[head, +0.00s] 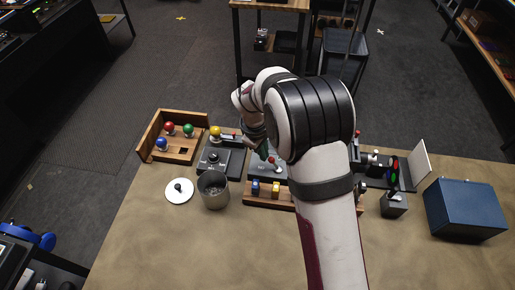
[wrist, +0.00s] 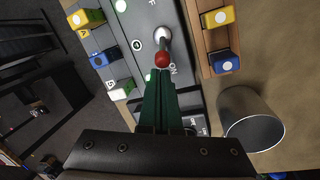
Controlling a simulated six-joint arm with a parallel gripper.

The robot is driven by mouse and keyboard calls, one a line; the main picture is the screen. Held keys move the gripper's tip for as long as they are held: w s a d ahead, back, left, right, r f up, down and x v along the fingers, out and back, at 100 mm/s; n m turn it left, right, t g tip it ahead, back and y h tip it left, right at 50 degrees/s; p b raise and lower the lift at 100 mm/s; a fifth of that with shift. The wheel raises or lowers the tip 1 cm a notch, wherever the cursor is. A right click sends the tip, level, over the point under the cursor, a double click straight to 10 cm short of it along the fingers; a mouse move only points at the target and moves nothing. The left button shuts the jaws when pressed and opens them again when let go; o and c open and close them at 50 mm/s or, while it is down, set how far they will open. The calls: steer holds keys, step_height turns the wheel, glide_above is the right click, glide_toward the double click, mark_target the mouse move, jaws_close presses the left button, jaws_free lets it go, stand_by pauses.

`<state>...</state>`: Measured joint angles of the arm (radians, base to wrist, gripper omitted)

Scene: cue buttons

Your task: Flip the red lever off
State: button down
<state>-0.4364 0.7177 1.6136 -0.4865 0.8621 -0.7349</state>
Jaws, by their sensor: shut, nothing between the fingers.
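The red lever has a metal stem and a red ball knob (wrist: 162,60), and stands on a dark grey panel (wrist: 146,17). In the wrist view the knob leans toward the ON label, with part of the OFF label at the opposite end. In the head view the red knob (head: 272,160) shows just right of my fingertips. My gripper (wrist: 158,72) has green fingers, shut and empty, with the tips right at the knob on the ON side. I cannot tell whether they touch it. My gripper (head: 263,152) is partly hidden by my arm in the head view.
A wooden tray (head: 190,153) with coloured balls stands at the left. A metal cup (head: 213,190) and white lid (head: 179,191) are in front. A wooden rack (head: 268,203) holds coloured blocks close to the panel. A blue box (head: 465,209) stands at the right.

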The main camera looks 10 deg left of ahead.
stand_by(0.4)
steer(key=shift+d+r+y, duration=0.15)
steer(key=shift+d+y, duration=0.05)
steer(key=shift+y, duration=0.2)
steer(key=shift+d+r+y, duration=0.2)
steer(key=shift+d+y, duration=0.15)
steer(key=shift+y, duration=0.15)
steer(key=shift+d+r+y, duration=0.25)
steer(key=shift+d+y, duration=0.4)
steer(key=shift+y, duration=0.35)
steer(key=d+y, duration=0.2)
steer(key=y, duration=0.1)
steer(key=shift+d+r+m+y, duration=0.15)
steer(key=shift+m+y, duration=0.15)
steer(key=shift+m, duration=0.1)
steer(key=shift+d, duration=0.2)
steer(key=shift+r, duration=0.1)
steer(key=shift+r, duration=0.75)
